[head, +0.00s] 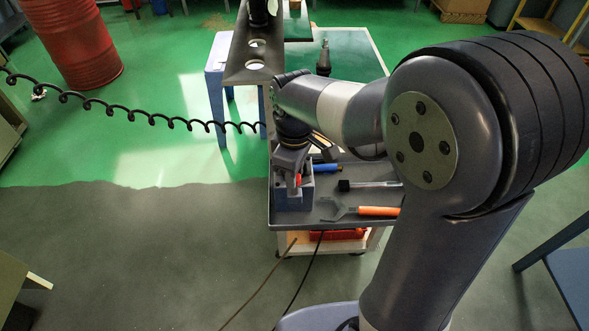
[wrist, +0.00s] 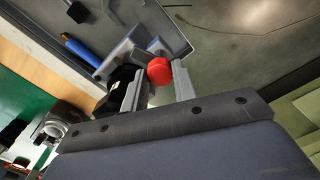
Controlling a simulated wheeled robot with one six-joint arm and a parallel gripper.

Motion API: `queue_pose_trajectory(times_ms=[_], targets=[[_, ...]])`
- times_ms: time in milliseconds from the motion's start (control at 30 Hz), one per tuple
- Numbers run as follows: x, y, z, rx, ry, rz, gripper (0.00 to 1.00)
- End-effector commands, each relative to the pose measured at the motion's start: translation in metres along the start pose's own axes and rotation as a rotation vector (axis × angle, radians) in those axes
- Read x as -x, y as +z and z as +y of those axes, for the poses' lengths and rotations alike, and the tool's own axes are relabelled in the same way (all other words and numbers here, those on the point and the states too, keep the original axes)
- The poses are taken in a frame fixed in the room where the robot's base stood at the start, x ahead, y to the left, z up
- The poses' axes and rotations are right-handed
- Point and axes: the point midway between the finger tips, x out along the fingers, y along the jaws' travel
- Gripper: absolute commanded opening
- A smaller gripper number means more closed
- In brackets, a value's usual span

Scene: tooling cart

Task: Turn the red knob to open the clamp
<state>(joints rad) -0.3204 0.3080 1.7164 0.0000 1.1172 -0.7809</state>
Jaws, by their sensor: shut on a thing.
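The red knob (wrist: 159,70) sits between the two fingertips of my gripper (wrist: 157,83) in the wrist view, and the fingers are shut on it. In the head view my gripper (head: 291,165) points down over the clamp (head: 294,198), a blue-grey block at the left edge of the cart top. A small red part of the knob (head: 298,180) shows there beside the fingers. In the wrist view grey metal parts of the clamp (wrist: 122,55) show just behind the knob. My gripper and wrist hide much of the clamp, so I cannot tell how far its jaws stand apart.
The cart tray (head: 330,217) holds a blue-handled tool (head: 326,168), a black-headed brush or hammer (head: 365,185) and an orange-handled tool (head: 378,211), all right of the clamp. A dark rack with holes (head: 255,66) stands behind. A coiled black cable (head: 150,119) hangs at left.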

Motion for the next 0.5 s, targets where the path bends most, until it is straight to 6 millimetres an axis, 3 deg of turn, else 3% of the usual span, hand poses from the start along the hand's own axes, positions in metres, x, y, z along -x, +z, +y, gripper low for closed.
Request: queue_pose_trajectory(times_ms=[500], targets=[[0.0004, 0.0000, 0.0001, -0.269, 0.000, 0.000, 0.04]])
